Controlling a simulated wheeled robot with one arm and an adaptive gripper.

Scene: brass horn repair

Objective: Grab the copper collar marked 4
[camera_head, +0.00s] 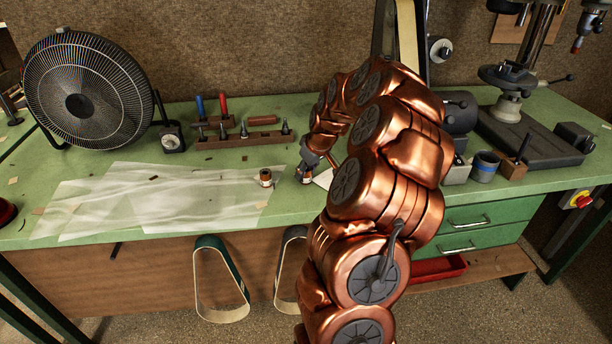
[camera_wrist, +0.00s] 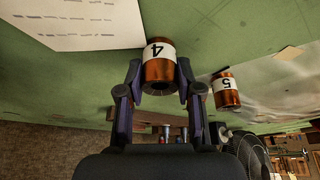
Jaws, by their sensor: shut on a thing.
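The copper collar marked 4 (camera_wrist: 159,70) is a short copper cylinder with a white label band. It sits between the two fingers of my gripper (camera_wrist: 159,82) in the wrist view, and the gripper is shut on it. In the head view my gripper (camera_head: 306,172) is at the green bench top, left of my arm, with the collar mostly hidden at its tip. A second copper collar marked 5 (camera_wrist: 226,91) stands beside it, to the right in the wrist view. It also shows in the head view (camera_head: 265,177), just left of my gripper, apart from it.
A translucent sheet (camera_head: 150,205) covers the bench's left part. A black fan (camera_head: 85,90) and a tool rack (camera_head: 245,139) stand behind. A white printed paper (camera_wrist: 75,22) lies close to the held collar. A drill press (camera_head: 510,85) and a cup (camera_head: 484,167) are at right.

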